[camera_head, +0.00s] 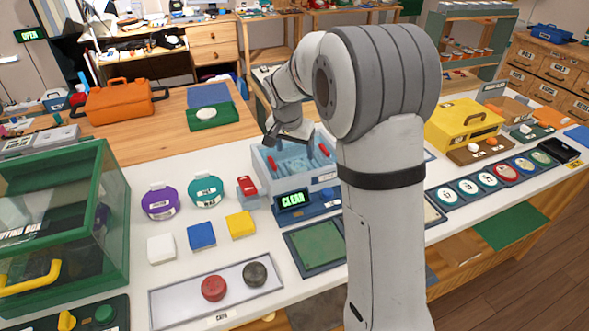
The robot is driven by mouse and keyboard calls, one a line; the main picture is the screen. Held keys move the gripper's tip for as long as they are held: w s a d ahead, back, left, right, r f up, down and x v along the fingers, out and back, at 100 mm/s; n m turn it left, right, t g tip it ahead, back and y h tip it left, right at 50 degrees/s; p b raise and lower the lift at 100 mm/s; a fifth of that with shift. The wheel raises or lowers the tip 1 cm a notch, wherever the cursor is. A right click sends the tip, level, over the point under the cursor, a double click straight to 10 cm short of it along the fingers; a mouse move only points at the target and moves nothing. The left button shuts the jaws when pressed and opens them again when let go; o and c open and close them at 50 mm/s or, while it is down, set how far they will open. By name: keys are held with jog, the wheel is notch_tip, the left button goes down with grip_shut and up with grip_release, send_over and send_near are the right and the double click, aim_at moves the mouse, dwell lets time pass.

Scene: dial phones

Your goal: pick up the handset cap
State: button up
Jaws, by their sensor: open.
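A red round cap (213,288) and a dark round cap (255,274) lie side by side on a pale tray (172,309) at the front of the white table. The tray's label is small and seems to read "CAPS". I cannot tell from looks which one is the handset cap. My gripper (277,138) is open, above the back edge of a light-blue box (327,181) with red upright parts. It is well behind the caps and far from them. Its fingers are small in view and partly unclear. My arm hides part of the table to the right.
A "CLEAR" display (293,199) stands before the box. White (161,249), blue (201,235) and yellow (241,225) blocks sit behind the tray. A green-framed clear case (112,215) stands at left. A green pad (318,247) lies right of the tray.

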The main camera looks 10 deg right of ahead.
aim_at(298, 165)
jog(key=x, duration=0.8)
jog(key=shift+w+d+f, duration=0.15)
jog(key=shift+w+f, duration=0.1)
jog(key=shift+w, duration=0.2)
jog(key=shift+c, duration=0.3)
jog(key=c, duration=1)
